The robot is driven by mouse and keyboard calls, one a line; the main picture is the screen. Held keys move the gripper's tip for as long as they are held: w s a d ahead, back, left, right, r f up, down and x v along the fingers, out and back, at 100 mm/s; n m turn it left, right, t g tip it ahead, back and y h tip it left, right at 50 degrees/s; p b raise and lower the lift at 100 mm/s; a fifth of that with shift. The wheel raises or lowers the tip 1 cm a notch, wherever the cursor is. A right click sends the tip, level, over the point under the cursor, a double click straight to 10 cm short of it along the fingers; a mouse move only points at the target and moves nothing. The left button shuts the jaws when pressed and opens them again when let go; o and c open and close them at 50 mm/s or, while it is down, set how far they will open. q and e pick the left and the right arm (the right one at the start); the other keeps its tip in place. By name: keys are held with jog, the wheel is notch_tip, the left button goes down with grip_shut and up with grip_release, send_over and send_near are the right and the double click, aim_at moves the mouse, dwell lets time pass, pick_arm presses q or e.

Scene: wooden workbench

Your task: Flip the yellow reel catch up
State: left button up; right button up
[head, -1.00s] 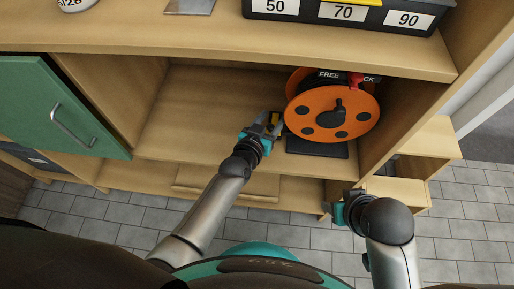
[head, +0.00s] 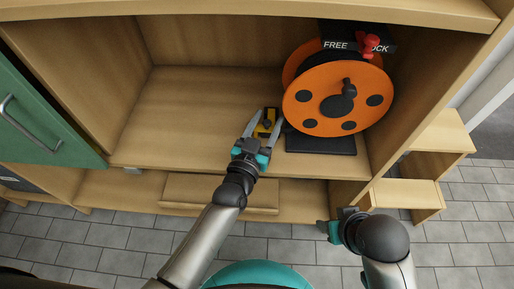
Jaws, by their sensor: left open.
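The yellow catch (head: 266,123), with dark parts around it, sits low at the left side of the orange reel (head: 315,85). My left gripper (head: 263,117) is open, with one finger on each side of the catch in the picture. I cannot tell whether the fingers touch it. The reel stands on a black base (head: 322,145) on the cabinet shelf. My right gripper (head: 325,231) is low, in front of the cabinet and away from the reel; its jaw opening is unclear.
A red knob (head: 370,45) sits on a black plate above the reel, lettered FREE, with the other word partly hidden. The shelf (head: 190,110) is bare left of the reel. A green door (head: 35,120) stands at left. Wooden steps (head: 440,135) are at right.

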pick_arm(q)
jog(key=p+v, duration=0.2)
jog(key=v, duration=0.3)
jog(key=shift+r+p, duration=0.1)
jog(key=shift+p, duration=0.3)
jog(key=shift+s+a, duration=0.15)
jog(key=shift+s, duration=0.5)
